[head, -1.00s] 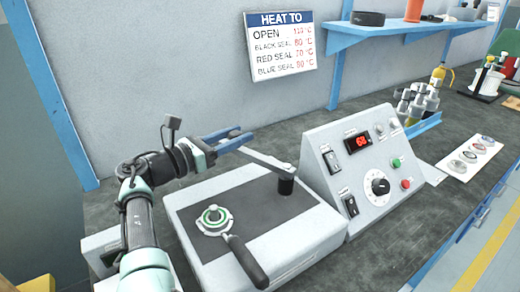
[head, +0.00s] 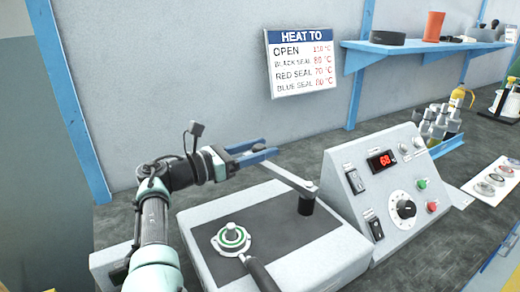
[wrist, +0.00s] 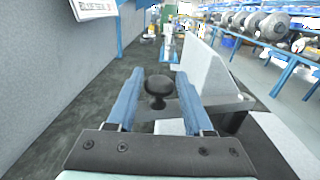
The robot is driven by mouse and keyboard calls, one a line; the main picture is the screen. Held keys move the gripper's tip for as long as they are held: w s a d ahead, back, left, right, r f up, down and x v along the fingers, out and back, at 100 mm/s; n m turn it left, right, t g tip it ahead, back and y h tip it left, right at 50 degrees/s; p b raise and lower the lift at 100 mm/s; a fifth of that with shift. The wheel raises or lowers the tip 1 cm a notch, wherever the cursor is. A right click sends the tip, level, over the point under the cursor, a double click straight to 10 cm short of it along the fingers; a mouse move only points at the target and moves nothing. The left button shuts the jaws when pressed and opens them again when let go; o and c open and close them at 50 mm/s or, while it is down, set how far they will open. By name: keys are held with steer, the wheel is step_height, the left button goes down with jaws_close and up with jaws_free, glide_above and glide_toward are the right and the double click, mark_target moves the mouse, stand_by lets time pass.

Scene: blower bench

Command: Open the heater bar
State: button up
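The heater bar (head: 285,176) is a flat grey arm that runs from a black post (head: 306,204) on the machine's top toward the back left. A round black knob (head: 258,147) stands at its far end. My gripper (head: 262,156) is at that end with its blue fingers apart. In the wrist view the knob (wrist: 158,88) lies between the open fingers of my gripper (wrist: 158,84), with a gap visible on each side. The bar's end is partly hidden by the fingers in the head view.
The machine top (head: 275,225) carries a green-ringed seat (head: 232,239) with a black-handled lever (head: 260,274). A control panel (head: 400,185) on the right shows a red 68 (head: 383,160). A "HEAT TO" sign (head: 302,63) hangs on the wall behind. A blue shelf (head: 430,45) is at the upper right.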

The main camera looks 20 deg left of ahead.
steer(key=shift+o, duration=1.2)
steer(key=shift+a, duration=0.1)
steer(key=shift+s+a+r+p, duration=0.1)
steer(key=shift+s+a+p, duration=0.1)
steer(key=shift+s+p, duration=0.1)
steer(key=p+v, duration=0.2)
steer(key=v, duration=0.9)
steer(key=shift+p, duration=0.4)
steer(key=shift+s+a, duration=0.4)
steer(key=shift+s, duration=0.05)
